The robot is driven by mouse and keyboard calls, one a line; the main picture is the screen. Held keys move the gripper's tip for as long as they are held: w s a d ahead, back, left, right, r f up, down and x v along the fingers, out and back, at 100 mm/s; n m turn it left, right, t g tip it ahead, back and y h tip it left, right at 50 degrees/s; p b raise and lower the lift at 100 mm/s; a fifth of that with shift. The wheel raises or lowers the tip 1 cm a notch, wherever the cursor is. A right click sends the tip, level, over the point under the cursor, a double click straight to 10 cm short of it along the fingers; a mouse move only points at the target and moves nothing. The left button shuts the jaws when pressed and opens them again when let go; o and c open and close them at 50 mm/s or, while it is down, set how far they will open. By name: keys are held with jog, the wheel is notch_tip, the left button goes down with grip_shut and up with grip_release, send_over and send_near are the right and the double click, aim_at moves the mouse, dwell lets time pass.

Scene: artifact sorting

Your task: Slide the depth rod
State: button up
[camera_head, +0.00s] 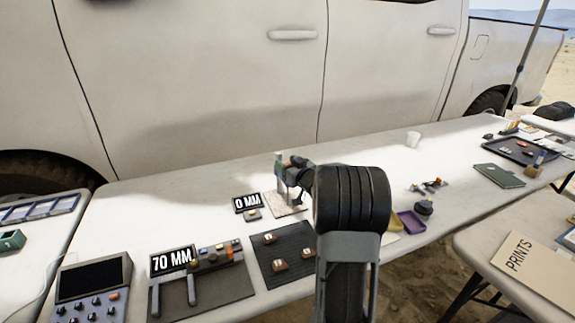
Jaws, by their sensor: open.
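A small upright device with a greenish-grey top (279,159) stands on a pale speckled plate (287,211), beside a black sign reading 0 MM (247,203). It may be the depth gauge, but the rod is too small to tell apart. My gripper (288,188) is open at this device, its fingers pointing left and down; whether they touch it cannot be told. My arm hides part of the area to the right of it. A caliper-like tool (205,260) with two grey legs and a 70 MM display lies on a dark mat at the front left.
A dark mat (285,233) with several brown blocks lies in front of the device. A grey control box (92,283) stands at the front left. A purple tray (411,222) is right of my arm.

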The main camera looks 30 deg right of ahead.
grip_shut()
notch_tip(320, 180, up, 5)
jog(key=p, duration=0.3)
jog(key=shift+p, duration=0.35)
jog(key=shift+f, duration=0.2)
grip_release()
jog(key=shift+s, duration=0.15)
